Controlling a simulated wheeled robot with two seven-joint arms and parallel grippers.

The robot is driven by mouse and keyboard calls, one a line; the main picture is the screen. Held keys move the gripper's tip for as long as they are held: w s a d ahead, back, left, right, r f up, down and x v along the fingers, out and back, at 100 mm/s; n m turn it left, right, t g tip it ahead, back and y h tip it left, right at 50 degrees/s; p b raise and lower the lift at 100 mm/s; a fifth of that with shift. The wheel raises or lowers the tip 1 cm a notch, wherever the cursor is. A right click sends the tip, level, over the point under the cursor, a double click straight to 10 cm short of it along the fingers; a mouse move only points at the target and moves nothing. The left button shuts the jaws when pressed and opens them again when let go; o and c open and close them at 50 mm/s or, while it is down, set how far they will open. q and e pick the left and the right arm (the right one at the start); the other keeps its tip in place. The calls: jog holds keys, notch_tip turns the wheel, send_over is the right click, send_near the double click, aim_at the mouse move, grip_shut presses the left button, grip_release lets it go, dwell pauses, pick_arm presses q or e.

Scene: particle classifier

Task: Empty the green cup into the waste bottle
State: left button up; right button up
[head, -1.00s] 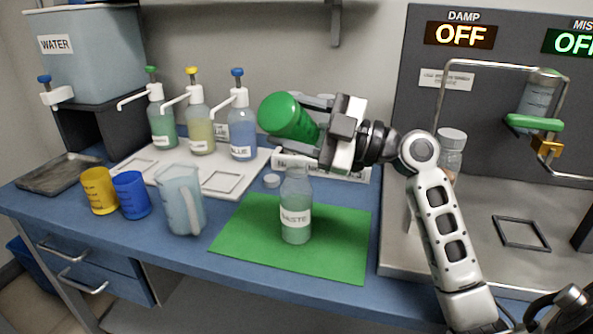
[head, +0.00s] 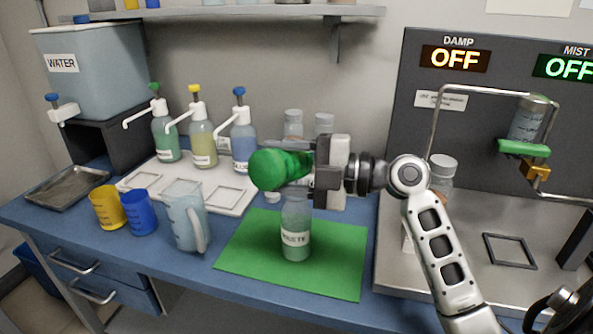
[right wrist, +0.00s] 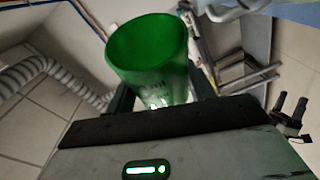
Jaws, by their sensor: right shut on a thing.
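The green cup (head: 268,169) is tipped on its side above the waste bottle (head: 295,235), its round end facing left in the head view. The labelled bottle stands upright on a green mat (head: 340,272); the cup and gripper hide its mouth. My right gripper (head: 312,168) is shut on the cup. In the right wrist view the cup (right wrist: 150,55) sits at the fingers (right wrist: 158,100) with its mouth facing up-left in the picture; I see no liquid in it, though its bottom is hard to make out. My left gripper is not in view.
A clear jug (head: 184,217), a blue cup (head: 140,212) and a yellow cup (head: 107,208) stand left of the mat. Pump bottles (head: 202,140) stand on a white tray (head: 165,190) behind. A grey control cabinet (head: 470,140) stands at the right.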

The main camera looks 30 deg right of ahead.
aim_at(274, 187)
jog(key=shift+a+f+n+b, duration=0.1)
jog(key=shift+f+n+b, duration=0.05)
jog(key=shift+n+b, duration=0.2)
jog(key=p, duration=0.1)
jog(key=n+h+p, duration=0.1)
jog(key=shift+s+a+f+n+g+p, duration=0.15)
jog(key=shift+a+n+g+p, duration=0.1)
jog(key=shift+a+g+p, duration=0.1)
jog(key=f+n+p, duration=0.1)
jog(key=a+f+n+h+p, duration=0.1)
jog(key=n+p, duration=0.1)
jog(key=shift+s+h+p, duration=0.2)
jog(key=shift+h+p, duration=0.1)
pick_arm(q)
jog(key=b, duration=0.5)
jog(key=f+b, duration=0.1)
jog(key=b, duration=0.4)
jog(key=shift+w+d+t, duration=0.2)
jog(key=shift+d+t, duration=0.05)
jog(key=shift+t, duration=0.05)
pick_arm(e)
jog(key=s+a+f+n+t+h, duration=0.1)
jog(key=a+f+n+h, duration=0.3)
jog(key=n, duration=0.5)
notch_tip(274, 187, down, 3)
jog(key=h, duration=0.2)
jog(key=shift+s+f+n+h, duration=0.15)
jog(key=shift+s+n+h, duration=0.05)
jog(key=shift+n+h, duration=0.2)
